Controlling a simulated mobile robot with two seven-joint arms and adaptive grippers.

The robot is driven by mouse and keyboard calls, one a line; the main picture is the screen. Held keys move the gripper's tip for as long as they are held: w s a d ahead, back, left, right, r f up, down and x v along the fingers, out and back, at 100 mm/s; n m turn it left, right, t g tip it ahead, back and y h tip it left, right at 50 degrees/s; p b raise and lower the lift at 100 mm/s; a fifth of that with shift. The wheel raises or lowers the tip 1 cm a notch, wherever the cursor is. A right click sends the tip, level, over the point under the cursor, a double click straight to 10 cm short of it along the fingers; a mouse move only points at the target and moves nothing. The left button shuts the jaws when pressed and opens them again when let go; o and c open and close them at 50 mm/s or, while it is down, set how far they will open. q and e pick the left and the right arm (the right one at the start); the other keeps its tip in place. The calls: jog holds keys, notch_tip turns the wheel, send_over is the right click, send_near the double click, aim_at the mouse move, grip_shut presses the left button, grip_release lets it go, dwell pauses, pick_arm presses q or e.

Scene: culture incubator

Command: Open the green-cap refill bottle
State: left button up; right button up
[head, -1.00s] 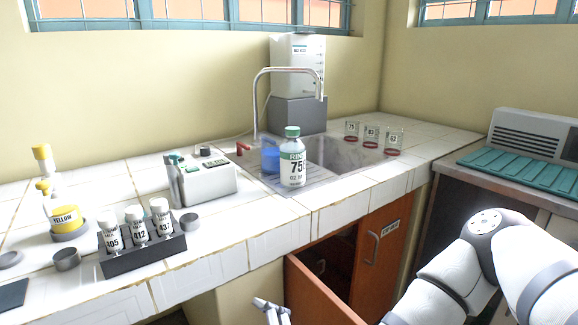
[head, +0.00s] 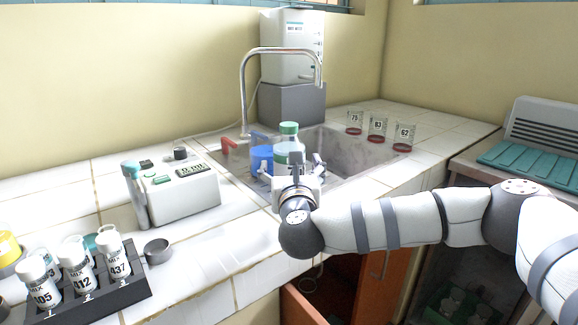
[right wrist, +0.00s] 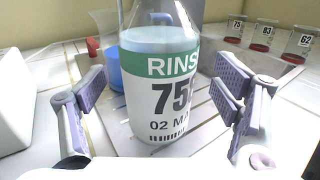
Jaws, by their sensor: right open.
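The refill bottle (head: 289,146) has a green cap (head: 289,128) and stands upright on the drainboard beside the sink. In the right wrist view the bottle (right wrist: 160,80) shows a green and white label reading RINS and 75; its cap is out of the frame there. My right gripper (head: 297,172) is in front of the bottle in the head view and hides its lower part. In the right wrist view its fingers (right wrist: 160,95) are open, one on each side of the bottle, with gaps visible. My left gripper is not in view.
A blue beaker (head: 261,158) stands close left of the bottle. The tap (head: 243,100) and sink (head: 345,148) are behind. A white device (head: 182,190) and a vial rack (head: 120,292) are left. Several labelled glasses (head: 377,128) stand at right.

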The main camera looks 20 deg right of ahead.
aim_at(289, 149)
jog(key=x, duration=0.3)
jog(key=shift+s, duration=0.1)
jog(key=c, duration=1.5)
jog(key=shift+c, duration=1)
jog(key=shift+r, duration=0.3)
notch_tip(289, 149, up, 3)
jog(key=shift+f, duration=0.25)
jog(key=s+d+r+p, duration=0.2)
jog(key=s+d+r, duration=0.6)
jog(key=s+r, duration=0.2)
jog(key=shift+s+d, duration=0.25)
jog(key=shift+s, duration=0.3)
jog(key=o, duration=1)
jog(key=c, duration=1.1)
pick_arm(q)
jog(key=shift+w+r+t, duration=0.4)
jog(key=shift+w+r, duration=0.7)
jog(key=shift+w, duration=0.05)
pick_arm(e)
jog(key=shift+o, duration=0.2)
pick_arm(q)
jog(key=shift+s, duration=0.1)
pick_arm(e)
jog(key=shift+f, duration=0.1)
